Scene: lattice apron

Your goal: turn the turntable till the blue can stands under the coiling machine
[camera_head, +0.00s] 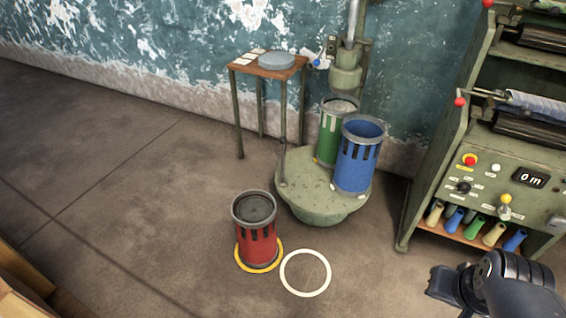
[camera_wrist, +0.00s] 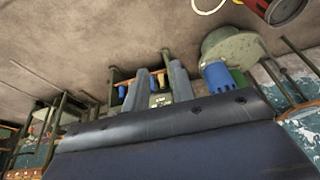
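The round green turntable (camera_head: 320,208) stands low on the floor near the wall. On it the blue can (camera_head: 357,165) stands at the front right, and the green can (camera_head: 331,135) stands behind it to the left. The green can is beneath the head of the coiling machine (camera_head: 345,75), which comes down from above on a pipe. The wrist view, tilted, also shows the turntable (camera_wrist: 232,50) and the blue can (camera_wrist: 217,82). My gripper (camera_wrist: 160,85) is open and empty, its two grey fingers apart. In the head view it is at the lower right, well away from the turntable.
A red can (camera_head: 256,240) stands on the floor in a yellow ring (camera_head: 274,260), beside an empty white ring (camera_head: 305,273). A small table (camera_head: 270,72) stands behind the turntable's left side. A green machine with knobs (camera_head: 480,175) stands at the right.

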